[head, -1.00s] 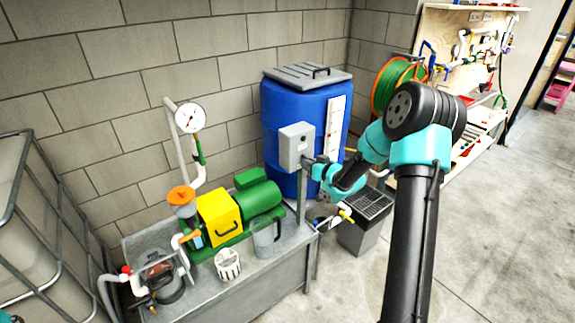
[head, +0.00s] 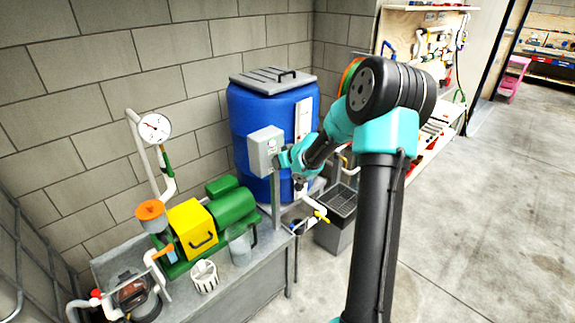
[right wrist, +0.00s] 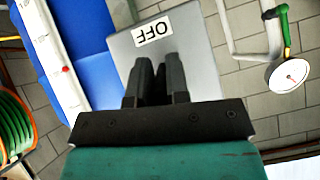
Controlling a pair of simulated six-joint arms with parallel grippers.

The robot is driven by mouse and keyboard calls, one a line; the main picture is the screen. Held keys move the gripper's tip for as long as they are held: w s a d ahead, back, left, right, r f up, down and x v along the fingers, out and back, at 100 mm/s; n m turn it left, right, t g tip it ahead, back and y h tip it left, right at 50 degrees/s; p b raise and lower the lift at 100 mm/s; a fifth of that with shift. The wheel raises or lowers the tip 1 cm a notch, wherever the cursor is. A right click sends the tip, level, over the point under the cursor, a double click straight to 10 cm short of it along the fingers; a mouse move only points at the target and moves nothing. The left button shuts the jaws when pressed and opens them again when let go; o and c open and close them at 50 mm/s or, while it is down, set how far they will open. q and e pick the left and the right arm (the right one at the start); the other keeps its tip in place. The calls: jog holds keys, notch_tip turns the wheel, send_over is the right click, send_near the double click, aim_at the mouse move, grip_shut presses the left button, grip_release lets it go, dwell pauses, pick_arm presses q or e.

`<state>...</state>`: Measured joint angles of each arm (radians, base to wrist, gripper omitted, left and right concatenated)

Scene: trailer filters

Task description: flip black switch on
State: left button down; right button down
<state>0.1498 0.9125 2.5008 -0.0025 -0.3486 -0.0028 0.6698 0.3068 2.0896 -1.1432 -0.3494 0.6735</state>
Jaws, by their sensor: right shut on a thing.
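A grey switch box (head: 264,146) stands on a post at the bench's corner, in front of a blue barrel. In the right wrist view its face (right wrist: 200,50) fills the upper middle, with a white label reading OFF (right wrist: 153,33) upside down. My right gripper (head: 285,158) is at the front face of the box. In the right wrist view its dark fingers (right wrist: 158,62) reach onto the face just below the label, close together. The black switch is hidden between the fingers, and its position cannot be seen. My left gripper is not in view.
The blue barrel (head: 247,115) is close behind the box. A green and yellow pump (head: 205,220), a clear jug (head: 240,246) and a white gauge (head: 155,128) are on or over the metal bench (head: 240,292). A grey bin (head: 338,215) stands right; open floor lies beyond.

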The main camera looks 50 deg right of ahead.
dwell(0.3)
jog(key=c, duration=1.1)
grip_release()
jog(key=shift+r, duration=0.1)
jog(key=v, duration=1.7)
jog(key=shift+r, duration=0.3)
